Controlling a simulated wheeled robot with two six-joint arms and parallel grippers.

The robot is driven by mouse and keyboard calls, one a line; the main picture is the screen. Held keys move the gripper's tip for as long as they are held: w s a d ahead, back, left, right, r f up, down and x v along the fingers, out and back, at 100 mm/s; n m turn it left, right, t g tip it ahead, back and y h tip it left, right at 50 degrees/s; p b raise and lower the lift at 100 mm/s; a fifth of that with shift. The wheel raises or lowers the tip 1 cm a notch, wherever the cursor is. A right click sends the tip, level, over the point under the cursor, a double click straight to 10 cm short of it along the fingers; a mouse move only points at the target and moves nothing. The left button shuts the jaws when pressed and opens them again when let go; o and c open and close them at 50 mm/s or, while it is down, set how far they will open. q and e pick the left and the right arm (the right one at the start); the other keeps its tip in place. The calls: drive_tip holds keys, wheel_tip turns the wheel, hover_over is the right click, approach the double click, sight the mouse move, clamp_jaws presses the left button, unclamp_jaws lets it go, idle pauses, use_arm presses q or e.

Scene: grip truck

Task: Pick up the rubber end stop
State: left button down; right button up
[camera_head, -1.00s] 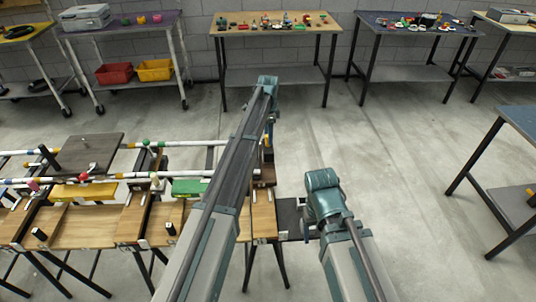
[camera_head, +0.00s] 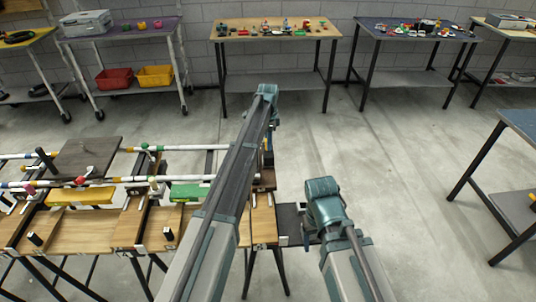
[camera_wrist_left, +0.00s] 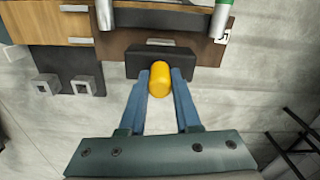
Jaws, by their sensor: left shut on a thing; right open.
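The rubber end stop appears to be the black block (camera_wrist_left: 184,66) with a rounded yellow grip (camera_wrist_left: 159,79) in front of it. It is at the edge of a brown plate (camera_wrist_left: 208,49) in the left wrist view. My left gripper (camera_wrist_left: 160,85) has its blue fingers shut on the yellow grip, one on each side. I cannot tell whether the block touches the plate. In the head view my left arm mostly hides this spot. My right gripper (camera_head: 305,236) is open, low beside the bench's right end, with its fingers hard to make out.
The long wooden bench (camera_head: 88,230) carries white rails (camera_head: 115,180), a dark board (camera_head: 88,157) and black posts. Two square metal sockets (camera_wrist_left: 81,86) lie left of my gripper in the wrist view. Open floor (camera_head: 400,200) is to the right, before a side table (camera_head: 520,122).

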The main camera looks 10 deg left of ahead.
use_arm(q)
drive_tip(key=shift+r, duration=0.1)
idle(0.3)
wheel_tip(320, 180, up, 2)
drive_tip(key=p, duration=0.2)
drive_tip(key=shift+r+p, duration=0.2)
drive_tip(key=shift+p, duration=0.15)
drive_tip(key=shift+s+r+p, duration=0.45)
drive_tip(key=shift+r+p, duration=0.15)
drive_tip(key=shift+r, duration=0.05)
drive_tip(key=s+d+r+p, duration=0.1)
drive_tip(key=s+d, duration=0.2)
drive_tip(key=s, duration=1.2)
wheel_tip(320, 180, up, 8)
drive_tip(key=p, duration=0.7)
drive_tip(key=shift+f+p, duration=0.2)
drive_tip(key=shift+p, duration=0.1)
drive_tip(key=shift+f, duration=0.1)
